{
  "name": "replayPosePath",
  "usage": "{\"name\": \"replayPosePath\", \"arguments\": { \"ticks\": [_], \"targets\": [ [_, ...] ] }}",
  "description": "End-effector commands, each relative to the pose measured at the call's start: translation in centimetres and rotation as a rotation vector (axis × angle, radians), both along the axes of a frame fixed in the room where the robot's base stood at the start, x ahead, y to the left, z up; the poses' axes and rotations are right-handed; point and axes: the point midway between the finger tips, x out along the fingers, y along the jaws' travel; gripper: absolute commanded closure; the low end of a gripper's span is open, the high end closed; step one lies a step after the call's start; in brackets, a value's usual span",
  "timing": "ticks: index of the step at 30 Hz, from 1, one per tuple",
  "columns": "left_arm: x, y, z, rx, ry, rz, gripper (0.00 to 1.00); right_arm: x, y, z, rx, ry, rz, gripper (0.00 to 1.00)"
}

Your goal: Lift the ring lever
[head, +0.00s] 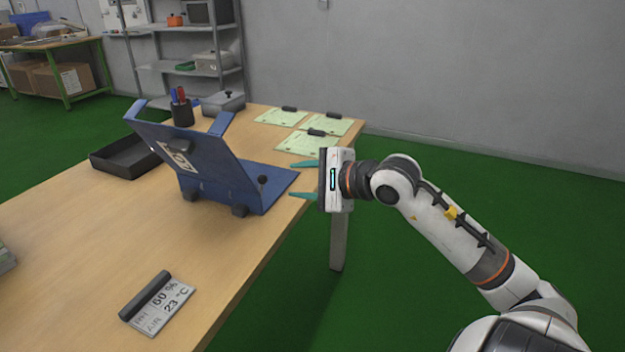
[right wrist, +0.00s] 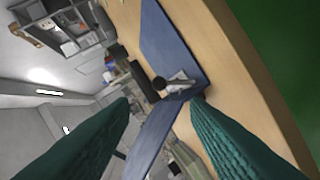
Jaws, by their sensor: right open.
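A blue angled stand (head: 215,160) sits on the wooden table, with a tilted panel and a flat base plate. A small lever with a dark round end (head: 262,181) shows at the stand's right side; I cannot make out a ring on it. In the right wrist view the dark round end (right wrist: 160,83) lies beside a light metal piece, just beyond my fingertips. My right gripper (head: 296,180) is open and empty, its teal fingers pointing left at the stand's right edge, apart from the lever. My left gripper is out of view.
The table (head: 235,260) holds a black tray (head: 125,158), a pen cup (head: 182,110), a grey box (head: 223,103) and green sheets with dark clips (head: 310,142). The table between display and stand is clear.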

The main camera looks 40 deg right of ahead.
Motion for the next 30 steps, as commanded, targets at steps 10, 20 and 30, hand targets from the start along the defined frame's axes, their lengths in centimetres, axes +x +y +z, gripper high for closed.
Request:
{"name": "replayPosePath", "arguments": {
  "ticks": [10,20,30],
  "targets": [
    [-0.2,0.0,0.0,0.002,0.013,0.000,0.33,-2.5,-0.5,0.9,0.000,0.000,0.000,0.57],
    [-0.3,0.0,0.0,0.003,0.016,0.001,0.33,-2.5,-0.5,0.9,0.000,0.000,0.000,0.57],
    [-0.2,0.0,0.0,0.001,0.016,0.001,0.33,-2.5,-0.5,0.9,0.000,0.000,0.000,0.57]
  ]
}}
